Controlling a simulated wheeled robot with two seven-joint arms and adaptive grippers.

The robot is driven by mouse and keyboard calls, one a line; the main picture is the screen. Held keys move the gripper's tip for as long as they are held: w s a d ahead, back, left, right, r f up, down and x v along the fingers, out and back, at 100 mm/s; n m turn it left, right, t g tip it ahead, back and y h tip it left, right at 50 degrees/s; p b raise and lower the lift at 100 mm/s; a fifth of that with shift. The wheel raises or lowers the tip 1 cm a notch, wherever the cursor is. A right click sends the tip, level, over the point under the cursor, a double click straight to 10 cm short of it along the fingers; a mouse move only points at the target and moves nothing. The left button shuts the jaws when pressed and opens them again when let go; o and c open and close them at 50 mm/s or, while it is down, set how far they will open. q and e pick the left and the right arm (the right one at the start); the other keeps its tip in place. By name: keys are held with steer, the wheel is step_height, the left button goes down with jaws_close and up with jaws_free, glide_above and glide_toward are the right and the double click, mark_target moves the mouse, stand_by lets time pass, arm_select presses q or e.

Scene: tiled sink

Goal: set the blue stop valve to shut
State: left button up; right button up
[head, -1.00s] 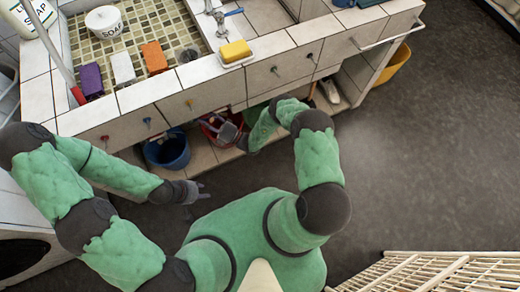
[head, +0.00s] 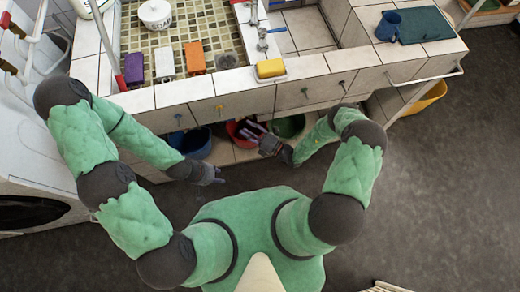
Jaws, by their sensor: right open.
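My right gripper (head: 257,134) is open in front of the open space under the counter, overlapping the red tub in the picture. Nothing shows held in it. My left gripper (head: 222,176) is lower and further left, in front of the counter. Its fingers look apart and empty. Both grippers are away from the blue lever.
The counter front (head: 230,107) has several small knobs. Below it stand a blue bucket (head: 196,144), a red tub (head: 235,127) and a green tub (head: 289,125). A yellow sponge (head: 270,68) lies on top. The dark floor (head: 430,180) is clear at right.

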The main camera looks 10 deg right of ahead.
steer(key=s+a+n+g+y, duration=0.2)
steer(key=s+a+n+g, duration=0.4)
steer(key=s+n+g, duration=0.65)
steer(key=s+d+n+g+h, duration=0.2)
steer(key=s+n+g+h, duration=0.1)
steer(key=n, duration=0.4)
steer(key=s+d+n+g+h+p, duration=0.1)
steer(key=s+d+n+g+h, duration=0.2)
steer(key=s+n+h, duration=0.2)
steer(key=shift+s+d+n, duration=0.25)
steer(key=shift+s+n, duration=1.15)
steer(key=shift+n, duration=0.25)
